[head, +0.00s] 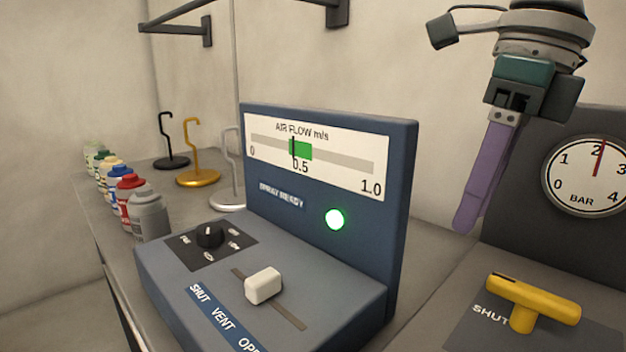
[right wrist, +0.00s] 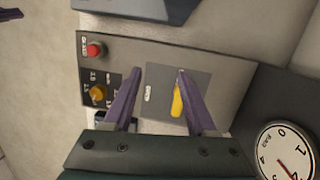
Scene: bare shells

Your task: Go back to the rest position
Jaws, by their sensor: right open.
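My right gripper (head: 467,222) hangs at the upper right of the head view, its purple fingers pointing down in front of the gauge panel. It is above and behind the yellow T-handle (head: 545,303) and apart from it. In the right wrist view its two fingers (right wrist: 157,78) are spread, with nothing held between them. The yellow handle (right wrist: 177,101) shows below, near one finger in that picture. A small purple piece (right wrist: 10,14) at the top left corner of the right wrist view looks like a finger of my left gripper; its jaws cannot be made out.
The blue air flow console (head: 400,220) stands in the middle, its lamp (head: 335,219) lit green. A pressure gauge (head: 597,177) reads about 2. Several paint bottles (head: 150,216) and hook stands (head: 197,165) stand at the left. A wall rail (head: 207,30) is above.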

